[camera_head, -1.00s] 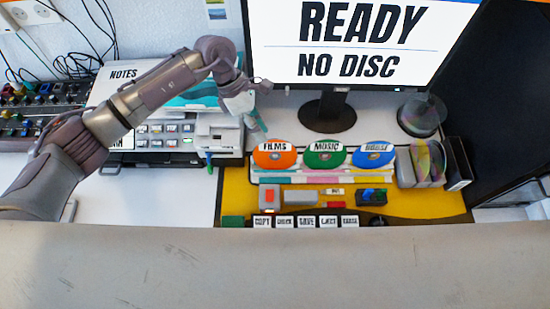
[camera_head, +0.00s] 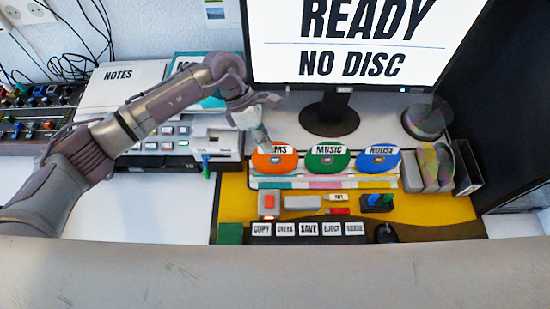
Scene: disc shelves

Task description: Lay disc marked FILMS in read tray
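The orange disc marked FILMS (camera_head: 277,162) stands at the left end of a row of discs in a rack on the yellow mat. The first letters of its label are hidden. My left gripper (camera_head: 268,142) is at the upper left edge of this disc, its fingertips overlapping the label in the camera_head view. I cannot tell whether the fingers touch the disc or how far apart they are. A white drive unit (camera_head: 222,153) stands left of the rack; I cannot tell which part is the read tray. My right gripper is not in view.
The green MUSIC disc (camera_head: 326,165) and blue HOUSE disc (camera_head: 376,165) stand close to the right. A monitor (camera_head: 355,62) reading READY, NO DISC rises behind. Labelled keys (camera_head: 308,230) lie in front. Clear discs (camera_head: 430,165) stand right. The white desk (camera_head: 140,208) at left is clear.

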